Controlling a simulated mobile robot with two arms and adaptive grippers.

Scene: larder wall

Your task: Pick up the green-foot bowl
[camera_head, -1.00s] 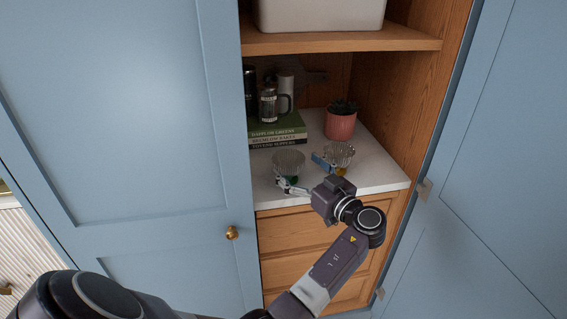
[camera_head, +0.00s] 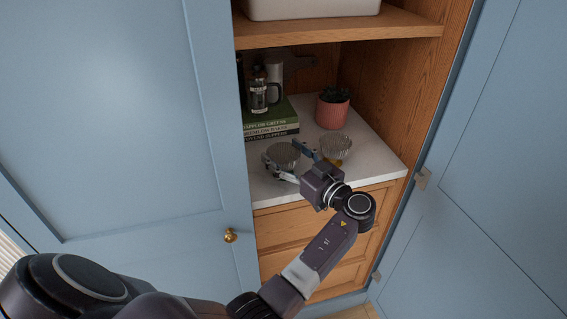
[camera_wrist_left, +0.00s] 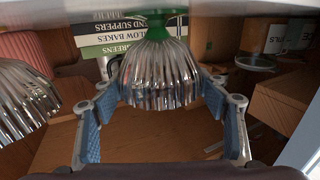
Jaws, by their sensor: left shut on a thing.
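The green-foot bowl (camera_head: 284,154) is a clear ribbed glass bowl near the front of the white counter. My left gripper (camera_head: 283,150) reaches in from the front, one finger on each side of the bowl, shut on it. In the left wrist view, which is upside down, the bowl (camera_wrist_left: 160,78) sits between the blue finger pads, and its green foot shows at or very near the counter; I cannot tell a gap. In the head view the foot is hidden. My right gripper is in neither view.
A similar glass bowl with an amber foot (camera_head: 336,148) stands close on the right. Behind are stacked books (camera_head: 270,122) with a glass press (camera_head: 259,95) on top, and a pink plant pot (camera_head: 332,110). A wooden shelf (camera_head: 340,30) hangs above; blue doors (camera_head: 130,120) flank the opening.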

